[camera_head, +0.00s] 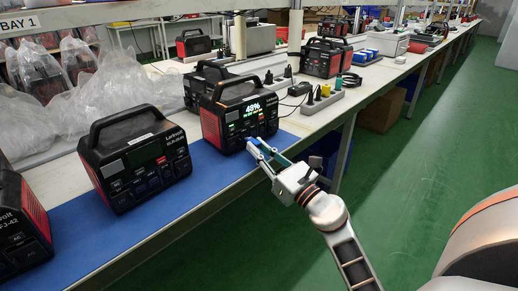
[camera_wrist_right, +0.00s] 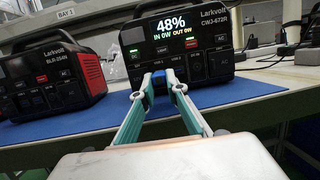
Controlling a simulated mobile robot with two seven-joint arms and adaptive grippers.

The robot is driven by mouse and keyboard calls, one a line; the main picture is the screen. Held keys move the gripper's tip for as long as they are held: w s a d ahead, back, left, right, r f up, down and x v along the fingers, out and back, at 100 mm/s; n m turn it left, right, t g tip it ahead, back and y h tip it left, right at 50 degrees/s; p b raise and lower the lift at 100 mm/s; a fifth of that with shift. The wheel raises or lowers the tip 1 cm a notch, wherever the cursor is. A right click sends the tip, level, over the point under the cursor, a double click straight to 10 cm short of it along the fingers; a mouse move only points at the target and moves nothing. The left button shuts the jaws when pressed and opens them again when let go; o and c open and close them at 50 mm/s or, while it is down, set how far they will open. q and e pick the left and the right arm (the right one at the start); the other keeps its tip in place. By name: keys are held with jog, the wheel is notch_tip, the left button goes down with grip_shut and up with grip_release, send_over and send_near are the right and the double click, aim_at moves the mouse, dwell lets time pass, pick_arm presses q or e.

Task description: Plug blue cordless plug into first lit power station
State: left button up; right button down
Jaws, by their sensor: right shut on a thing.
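The lit power station (camera_head: 219,124) is black and red, with a screen reading 48%. It stands on the blue mat (camera_head: 95,228); in the wrist view the station (camera_wrist_right: 215,72) fills the upper middle. My right gripper (camera_head: 257,146) is at the lower front of this station. In the wrist view its fingers (camera_wrist_right: 153,83) are shut on a small blue plug (camera_wrist_right: 159,82), which faces the station's front panel. The fingertips hide most of the plug. I cannot tell whether it touches a socket. My left gripper is not in view.
An unlit power station (camera_head: 135,160) stands to the left, and another (camera_head: 20,225) at the lower left edge. Plastic bags lie behind. A power strip (camera_head: 320,103) with plugs is to the right. The green floor right of the table is open.

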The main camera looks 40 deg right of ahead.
jog(key=shift+w+r, duration=0.1)
jog(key=shift+w, duration=0.15)
jog(key=shift+w, duration=0.3)
jog(key=shift+w, duration=0.2)
dwell(0.8)
jog(key=c, duration=1.9)
grip_release()
jog(key=v, duration=1.2)
jog(key=shift+a, duration=0.1)
